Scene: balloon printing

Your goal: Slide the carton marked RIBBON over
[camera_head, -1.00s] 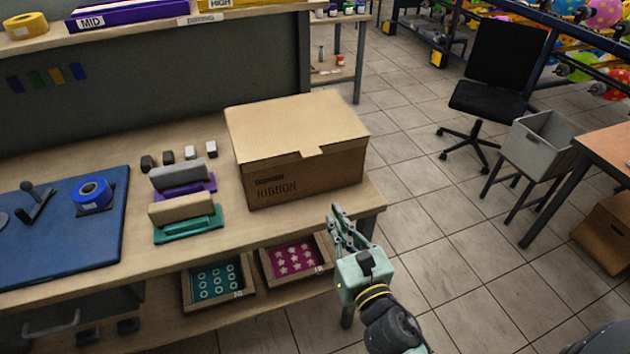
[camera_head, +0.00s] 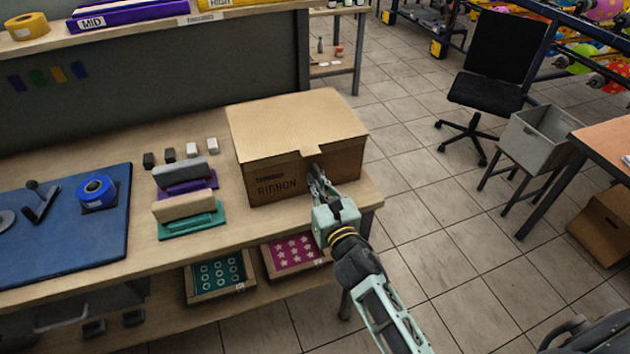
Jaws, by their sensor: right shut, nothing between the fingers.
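The brown cardboard carton marked RIBBON (camera_head: 295,130) stands upright and closed at the right end of the wooden workbench (camera_head: 235,225). Its printed front faces me. My right gripper (camera_head: 316,172) is shut and empty, with its fingertips at the carton's front face, just right of the word RIBBON. I cannot tell whether they touch the cardboard. My left gripper is not in view.
Stamps with purple and teal bases (camera_head: 188,207) stand left of the carton, with small blocks behind them. A blue mat (camera_head: 75,230) holds a blue tape roll (camera_head: 96,191). Trays (camera_head: 220,277) sit on the shelf below. A chair (camera_head: 490,75) stands right, beyond open floor.

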